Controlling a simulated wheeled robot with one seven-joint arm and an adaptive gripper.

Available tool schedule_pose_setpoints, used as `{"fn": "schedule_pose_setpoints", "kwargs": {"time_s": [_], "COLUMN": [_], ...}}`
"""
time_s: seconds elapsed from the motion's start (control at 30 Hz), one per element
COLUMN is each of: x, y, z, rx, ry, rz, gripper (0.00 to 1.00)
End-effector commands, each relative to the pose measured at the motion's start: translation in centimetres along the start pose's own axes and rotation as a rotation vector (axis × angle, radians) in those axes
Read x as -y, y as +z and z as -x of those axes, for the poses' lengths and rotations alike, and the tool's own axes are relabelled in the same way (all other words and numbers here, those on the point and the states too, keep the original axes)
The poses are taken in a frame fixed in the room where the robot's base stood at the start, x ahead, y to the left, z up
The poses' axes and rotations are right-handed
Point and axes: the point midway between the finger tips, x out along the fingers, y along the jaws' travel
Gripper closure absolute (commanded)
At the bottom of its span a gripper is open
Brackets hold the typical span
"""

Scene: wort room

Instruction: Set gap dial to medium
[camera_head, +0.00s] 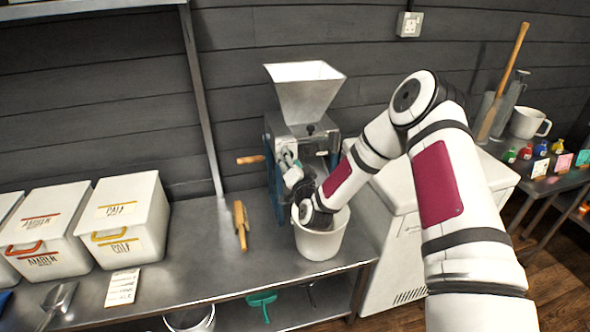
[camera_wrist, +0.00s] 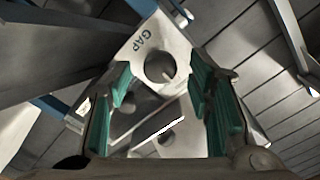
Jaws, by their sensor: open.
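The grain mill (camera_head: 300,128) stands on the steel bench with a metal hopper on top. In the wrist view its pale plate is lettered GAP, and the round grey gap dial (camera_wrist: 159,66) sits beside the lettering. A small light mark shows at the dial's lower right; I cannot read its setting. My gripper (camera_head: 288,160) is at the mill's front face, hiding part of it. In the wrist view my gripper (camera_wrist: 161,92) is open, with green pads on either side of the plate and nothing between them. The dial appears beyond the fingertips, and I see no contact.
A white bucket (camera_head: 318,241) stands under my wrist, in front of the mill. A wooden handle (camera_head: 250,159) sticks out left of the mill. A brush (camera_head: 241,226) lies on the bench, with white lidded bins (camera_head: 127,218) further left. A white chest (camera_head: 398,262) stands right.

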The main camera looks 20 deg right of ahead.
Motion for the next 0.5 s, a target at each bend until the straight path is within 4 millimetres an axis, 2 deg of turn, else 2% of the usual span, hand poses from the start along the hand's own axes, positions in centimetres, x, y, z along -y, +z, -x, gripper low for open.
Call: {"fn": "schedule_pose_setpoints", "kwargs": {"time_s": [0.5], "x": [-0.1], "y": [0.0], "z": [9.4], "rx": [0.002], "ry": [0.002], "rz": [0.000], "gripper": [0.53]}}
